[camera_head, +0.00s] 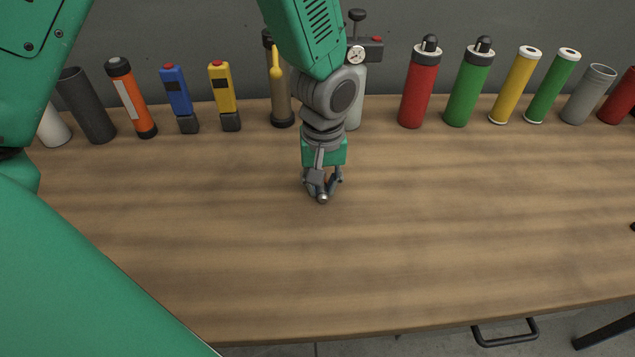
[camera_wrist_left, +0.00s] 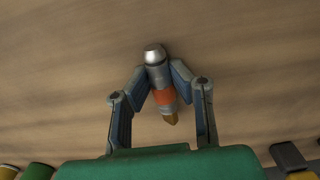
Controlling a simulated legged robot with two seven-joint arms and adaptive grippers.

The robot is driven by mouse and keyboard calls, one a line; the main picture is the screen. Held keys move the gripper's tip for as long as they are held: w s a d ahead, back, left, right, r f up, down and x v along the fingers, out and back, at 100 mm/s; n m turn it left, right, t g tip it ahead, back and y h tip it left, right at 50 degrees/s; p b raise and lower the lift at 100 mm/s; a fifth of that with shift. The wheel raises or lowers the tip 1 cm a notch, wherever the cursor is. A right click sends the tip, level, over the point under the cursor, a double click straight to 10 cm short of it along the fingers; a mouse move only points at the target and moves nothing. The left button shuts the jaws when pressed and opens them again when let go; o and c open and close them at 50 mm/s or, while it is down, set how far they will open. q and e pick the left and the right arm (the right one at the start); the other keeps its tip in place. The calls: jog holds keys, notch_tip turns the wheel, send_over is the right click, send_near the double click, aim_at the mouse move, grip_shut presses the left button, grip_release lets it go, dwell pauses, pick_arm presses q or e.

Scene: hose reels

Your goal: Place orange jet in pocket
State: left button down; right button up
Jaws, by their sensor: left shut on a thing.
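The orange jet (camera_wrist_left: 165,97) has a silver end, an orange band and a brass-coloured tip. In the left wrist view it sits between the two fingers of my left gripper (camera_head: 322,190), which is shut on it. In the head view the gripper points down over the middle of the wooden table, and only the jet's small silver end (camera_head: 322,198) shows below the fingers. Whether the jet touches the table I cannot tell. I cannot make out a pocket in either view. My right gripper is not in view.
Along the table's back edge stand an orange torch (camera_head: 132,98), a blue device (camera_head: 177,92), a yellow device (camera_head: 222,90), a red bottle (camera_head: 417,90), a green bottle (camera_head: 467,90) and several tubes. The table's front and middle (camera_head: 400,230) are clear.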

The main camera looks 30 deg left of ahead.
pick_arm(q)
jog(key=shift+s+d+f, duration=0.15)
jog(key=shift+d+f, duration=0.05)
jog(key=shift+d, duration=0.25)
jog(key=shift+s+d+f, duration=0.15)
jog(key=shift+d+f, duration=0.05)
jog(key=shift+d, duration=0.25)
jog(key=shift+f, duration=0.1)
jog(key=shift+s+a, duration=0.1)
jog(key=shift+a, duration=0.05)
jog(key=c, duration=1.5)
grip_release()
jog(key=shift+a, duration=0.15)
jog(key=shift+o, duration=0.2)
jog(key=shift+w+a+f, duration=0.25)
jog(key=shift+f, duration=0.05)
jog(key=shift+d+r, duration=0.1)
jog(key=shift+r, duration=0.05)
jog(key=shift+r, duration=0.2)
